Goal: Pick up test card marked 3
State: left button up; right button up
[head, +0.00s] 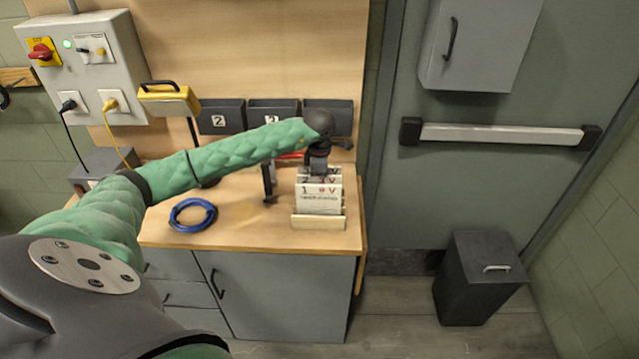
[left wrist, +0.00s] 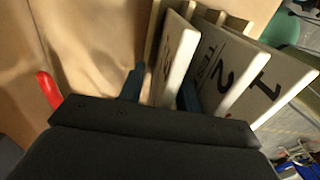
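Several white test cards stand in a wooden rack (head: 318,222) on the workbench. The card marked 1 (head: 321,201) is in front, with the card marked 2 (head: 305,179) behind it; they also show in the left wrist view as card 1 (left wrist: 272,88) and card 2 (left wrist: 226,80). Behind card 2 is a third card (left wrist: 179,55), its marking dark and hard to read. My left gripper (head: 319,171) is over the rear of the rack. Its open fingers (left wrist: 160,88) straddle the third card, one on each side, with a gap visible on the left. My right gripper is out of view.
A blue cable coil (head: 193,215) lies on the bench (head: 245,230), left of the rack. Dark numbered bins (head: 274,115) line the back panel. A red-handled item (left wrist: 48,90) is beside my left gripper.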

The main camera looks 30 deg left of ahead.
pick_arm(q)
jog(key=shift+f, duration=0.15)
grip_shut()
